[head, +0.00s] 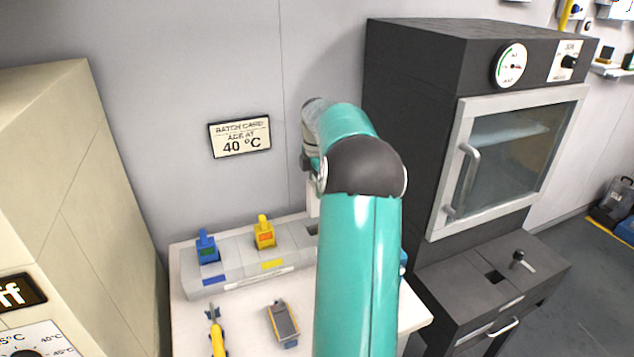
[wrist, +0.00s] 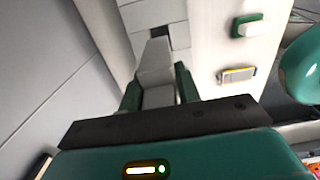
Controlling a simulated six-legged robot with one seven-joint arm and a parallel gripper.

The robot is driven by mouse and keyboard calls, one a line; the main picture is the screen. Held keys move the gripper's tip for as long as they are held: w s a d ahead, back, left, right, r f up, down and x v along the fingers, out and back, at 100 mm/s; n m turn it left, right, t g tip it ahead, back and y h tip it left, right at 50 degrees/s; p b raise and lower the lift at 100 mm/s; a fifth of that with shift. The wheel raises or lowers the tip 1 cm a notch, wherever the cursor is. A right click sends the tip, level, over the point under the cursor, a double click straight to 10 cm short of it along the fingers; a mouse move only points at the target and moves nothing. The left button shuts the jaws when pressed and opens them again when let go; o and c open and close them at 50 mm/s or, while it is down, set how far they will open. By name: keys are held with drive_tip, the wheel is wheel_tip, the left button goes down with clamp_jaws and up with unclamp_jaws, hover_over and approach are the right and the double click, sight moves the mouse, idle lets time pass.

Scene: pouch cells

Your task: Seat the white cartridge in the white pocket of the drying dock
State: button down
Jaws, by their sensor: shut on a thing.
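The white cartridge (wrist: 155,65) is held between the green fingers of my gripper (wrist: 158,88) in the wrist view. The drying dock (head: 235,283) stands on the table against the wall in the head view. A blue cartridge (head: 206,247) and a yellow cartridge (head: 264,232) stand upright in it. A dark open pocket (head: 312,230) shows at its right, partly behind my arm. A dark opening (wrist: 158,32) also shows just beyond the cartridge's far end in the wrist view. I cannot tell whether the cartridge touches the dock. My arm hides the gripper in the head view.
On the table (head: 190,330) lie a yellow-handled tool (head: 216,330) and a grey device with yellow edges (head: 283,322). A green-and-white object (wrist: 250,25) lies right of the dock in the wrist view. A dark oven (head: 415,100) stands right, a beige cabinet (head: 70,170) left.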

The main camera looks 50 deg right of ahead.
drive_tip(key=shift+f, duration=2.45)
drive_tip(key=shift+f, duration=3.1)
drive_tip(key=c, duration=0.9)
unclamp_jaws()
wheel_tip(320, 180, up, 14)
drive_tip(key=shift+f, duration=0.1)
